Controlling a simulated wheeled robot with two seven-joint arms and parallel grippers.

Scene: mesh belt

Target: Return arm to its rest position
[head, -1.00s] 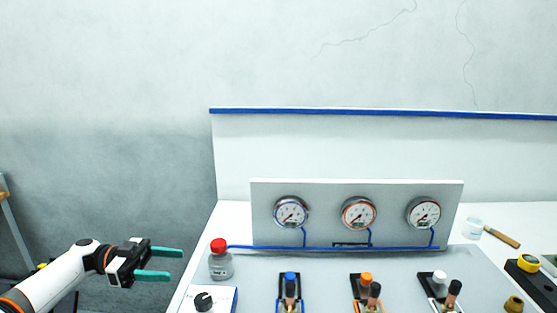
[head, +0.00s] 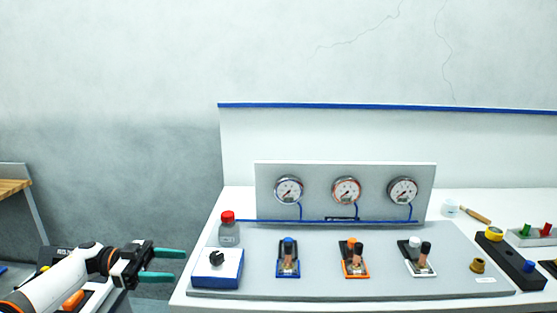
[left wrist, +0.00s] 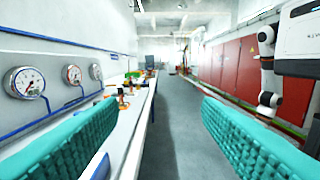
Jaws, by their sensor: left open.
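My left gripper (head: 165,265) is at the lower left of the head view, in the air left of the bench (head: 205,292). Its two teal fingers are apart with nothing between them. In the left wrist view the teal fingers (left wrist: 160,130) show large and wide apart, with the bench and the floor aisle between them. My left arm (head: 60,283), white with orange bands, comes in from the lower left. My right gripper does not show in the head view.
On the bench stand a panel with three gauges (head: 346,191), a red-capped bottle (head: 229,233), a blue-and-white knob box (head: 217,272) and several valves (head: 288,259). A black block (head: 511,262) lies at right. A wooden-topped table (head: 14,187) stands at far left. The aisle floor (left wrist: 182,115) looks clear.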

